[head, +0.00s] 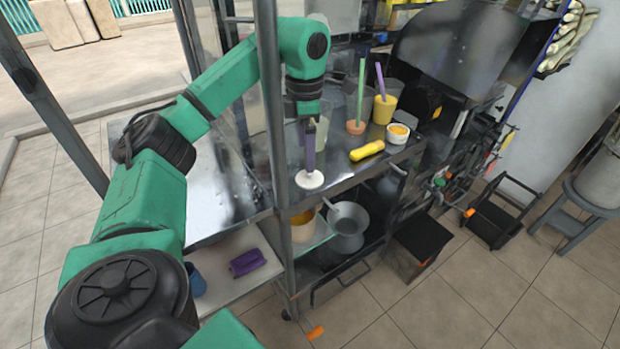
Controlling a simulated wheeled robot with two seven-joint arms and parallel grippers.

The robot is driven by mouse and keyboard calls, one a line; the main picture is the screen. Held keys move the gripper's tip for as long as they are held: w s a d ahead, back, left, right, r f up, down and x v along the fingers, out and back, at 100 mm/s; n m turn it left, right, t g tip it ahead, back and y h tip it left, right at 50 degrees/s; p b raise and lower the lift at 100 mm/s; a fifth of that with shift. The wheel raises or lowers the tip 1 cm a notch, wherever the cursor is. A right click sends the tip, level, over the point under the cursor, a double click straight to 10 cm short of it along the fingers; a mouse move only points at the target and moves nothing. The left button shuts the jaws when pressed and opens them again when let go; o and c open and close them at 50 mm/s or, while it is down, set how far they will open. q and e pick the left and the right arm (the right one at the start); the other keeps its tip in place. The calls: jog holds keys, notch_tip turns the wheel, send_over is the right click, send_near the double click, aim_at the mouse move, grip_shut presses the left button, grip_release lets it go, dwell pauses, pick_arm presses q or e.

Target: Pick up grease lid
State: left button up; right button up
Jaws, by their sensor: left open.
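A round white disc (309,181) lies near the front edge of the metal counter (345,172); it looks like the grease lid, though I cannot be sure. A purple upright piece (310,150) rises just above it, like a handle. My left gripper (308,122) points down over the disc, at the top of the purple piece. It is open; its fingertips are small and I cannot tell whether they touch the piece. A small white bowl with orange contents (397,132) stands farther right. My right gripper is not in view.
A yellow-handled object (367,151) lies right of the disc. Cups with a green stick (361,85) and a purple stick (380,80) stand behind. A grey upright post (271,100) stands close left of my gripper. A metal jug (346,225) sits on the lower shelf.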

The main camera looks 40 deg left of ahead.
aim_at(310, 175)
pick_arm(q)
jog(key=f, duration=0.1)
jog(key=w+f, duration=0.1)
jog(key=shift+w+f+p, duration=0.1)
jog(key=shift+f+p, duration=0.25)
jog(key=f+p, duration=0.1)
jog(key=f, duration=0.3)
jog(key=shift+d, duration=0.2)
jog(key=shift+a+f, duration=0.2)
jog(key=shift+f, duration=0.1)
jog(key=shift+d, duration=0.15)
jog(key=c, duration=1.1)
jog(key=shift+c, duration=0.7)
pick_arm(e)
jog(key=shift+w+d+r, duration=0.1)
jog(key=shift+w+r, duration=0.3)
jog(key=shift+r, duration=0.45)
